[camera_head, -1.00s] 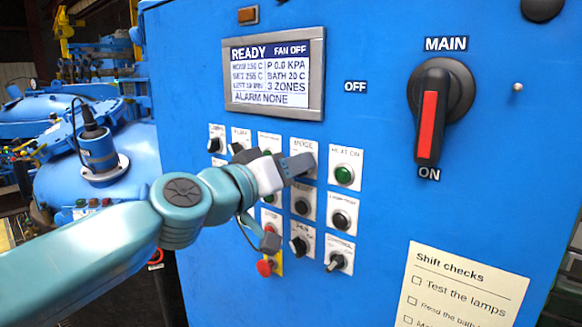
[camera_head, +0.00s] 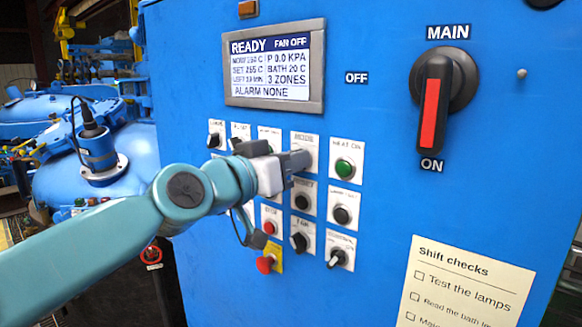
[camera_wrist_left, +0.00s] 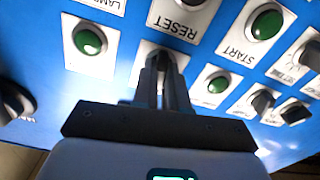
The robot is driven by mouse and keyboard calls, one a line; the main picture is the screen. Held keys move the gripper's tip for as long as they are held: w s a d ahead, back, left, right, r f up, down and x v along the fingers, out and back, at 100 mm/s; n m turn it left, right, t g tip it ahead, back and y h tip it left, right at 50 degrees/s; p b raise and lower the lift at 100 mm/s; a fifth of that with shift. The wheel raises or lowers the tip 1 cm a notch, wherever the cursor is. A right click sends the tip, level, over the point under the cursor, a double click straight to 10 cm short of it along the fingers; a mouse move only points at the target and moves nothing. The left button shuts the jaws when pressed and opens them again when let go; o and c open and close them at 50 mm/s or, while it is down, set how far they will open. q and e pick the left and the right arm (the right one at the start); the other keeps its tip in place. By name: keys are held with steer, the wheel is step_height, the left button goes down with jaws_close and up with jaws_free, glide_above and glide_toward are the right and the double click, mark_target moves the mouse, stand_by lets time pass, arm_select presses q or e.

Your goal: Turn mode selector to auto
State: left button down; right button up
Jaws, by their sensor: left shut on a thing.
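The mode selector's white plate (camera_head: 304,140), labelled MODE, is in the upper row of controls on the blue cabinet. My left gripper (camera_head: 302,160) is at this plate and shut on the selector knob. In the left wrist view the fingers (camera_wrist_left: 162,75) are close together, pointing at a white plate (camera_wrist_left: 148,47) between the green lamp and the RESET button. The fingers hide the knob, so I cannot read where it points. My right gripper is not in view.
The green HEAT ON button (camera_head: 344,168) is just right of the gripper. A display (camera_head: 275,65) reads READY, ALARM NONE. Other knobs and a red button (camera_head: 265,264) are below. The large MAIN switch (camera_head: 433,100) is at the right.

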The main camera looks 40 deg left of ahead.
arm_select(q)
steer(key=shift+d+m+b, duration=0.15)
steer(key=shift+m+b, duration=2.4)
steer(key=shift+m, duration=1.25)
steer(key=c, duration=1.2)
jaws_free()
steer(key=shift+o, duration=0.2)
steer(key=s+a+b, duration=0.1)
steer(key=s+b, duration=0.1)
steer(key=s, duration=1.4)
steer(key=shift+s, duration=0.15)
